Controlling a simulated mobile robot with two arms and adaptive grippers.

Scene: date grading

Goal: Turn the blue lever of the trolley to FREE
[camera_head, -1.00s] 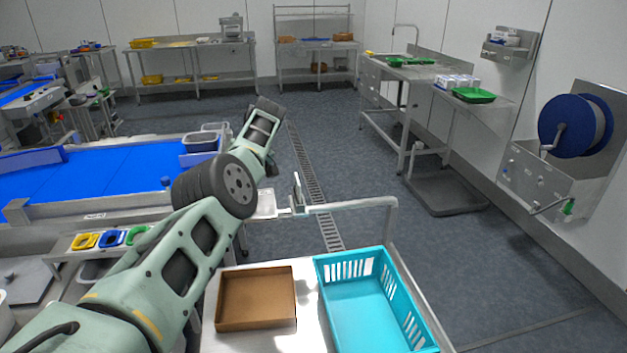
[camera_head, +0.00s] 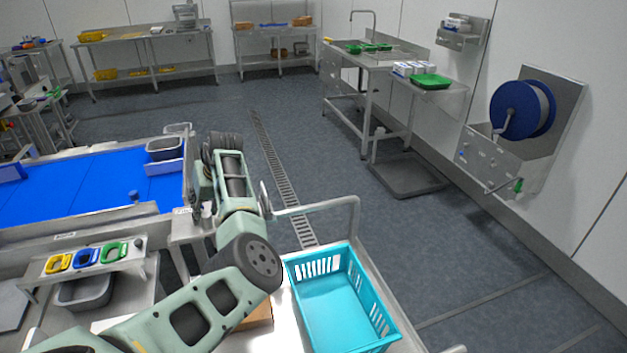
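The trolley (camera_head: 285,335) stands at the bottom middle, with a bent grey handle rail (camera_head: 330,204) at its far end. A thin upright plate (camera_head: 265,200) sits at the rail's left end. I cannot make out the blue lever or its FREE mark; my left arm covers part of the trolley. My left gripper (camera_head: 203,212) is small and dark, left of the rail and partly hidden by my arm. Whether it is open or shut, or touching anything, cannot be told. My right gripper is not in view.
A turquoise crate (camera_head: 291,272) and a mostly hidden brown box (camera_head: 262,317) are on the trolley. A blue conveyor (camera_head: 80,185) and a stand with yellow, blue and green frames (camera_head: 114,251) lie left. The floor right of the trolley is clear.

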